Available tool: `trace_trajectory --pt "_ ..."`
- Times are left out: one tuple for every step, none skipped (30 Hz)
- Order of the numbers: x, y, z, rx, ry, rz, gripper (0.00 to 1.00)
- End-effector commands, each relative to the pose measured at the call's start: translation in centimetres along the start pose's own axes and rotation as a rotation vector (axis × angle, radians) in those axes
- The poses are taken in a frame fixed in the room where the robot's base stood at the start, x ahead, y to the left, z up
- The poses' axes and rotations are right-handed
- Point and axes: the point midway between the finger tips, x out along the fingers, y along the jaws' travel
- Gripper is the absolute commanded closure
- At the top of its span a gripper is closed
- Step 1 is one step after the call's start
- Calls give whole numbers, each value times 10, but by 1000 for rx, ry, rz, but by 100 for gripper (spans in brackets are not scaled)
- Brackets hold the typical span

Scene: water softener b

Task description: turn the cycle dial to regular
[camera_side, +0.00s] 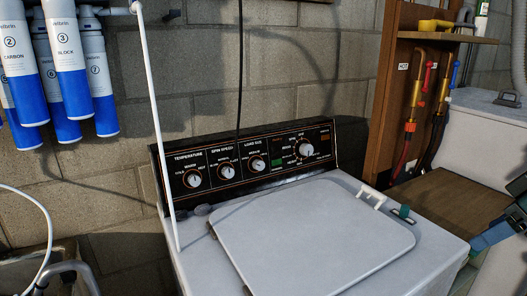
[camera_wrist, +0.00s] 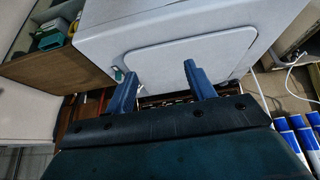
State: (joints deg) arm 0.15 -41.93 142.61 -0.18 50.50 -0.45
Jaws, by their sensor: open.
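The cycle dial (camera_side: 305,149) is the larger pale knob near the right end of the black control panel (camera_side: 330,146) on the white washer. Small labels ring it, but I cannot read which one it points to. My gripper (camera_side: 489,237) shows only in part at the right edge of the side view, well to the right of the panel and apart from it. In the wrist view my gripper (camera_wrist: 160,74) has two blue fingers spread wide with nothing held between them. The panel (camera_wrist: 168,98) shows there as a strip between the fingers, mostly hidden, and the dial cannot be made out.
Three smaller knobs, including the load size knob (camera_side: 257,163), sit left of the dial. A closed lid (camera_side: 312,236) covers the washer top. A thin white pipe (camera_side: 159,120) stands at its left. A wooden unit with hoses (camera_side: 409,125) stands right. Space above the lid is clear.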

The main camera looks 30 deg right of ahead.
Motion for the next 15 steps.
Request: trace_trajectory --pt "1 0 -6 -4 5 0 45" --pt "2 0 -10 -8 10 0 45" --pt "3 0 -16 -14 18 -1 45" --pt "4 0 -22 -19 26 -1 45" --pt "6 0 -28 -25 35 -2 45" --pt "8 0 -37 -34 46 -2 45" --pt "9 0 -45 -42 57 -3 45" --pt "11 1 -53 -49 68 -4 45" --pt "14 1 -64 -60 83 -4 45" --pt "17 1 -73 -69 96 -5 45" --pt "19 2 -82 -76 109 -5 45" --pt "23 2 -94 -87 126 -5 45" --pt "26 3 -103 -96 139 -5 45" --pt "29 3 -112 -104 152 -5 45" --pt "33 4 -124 -115 170 -5 45"
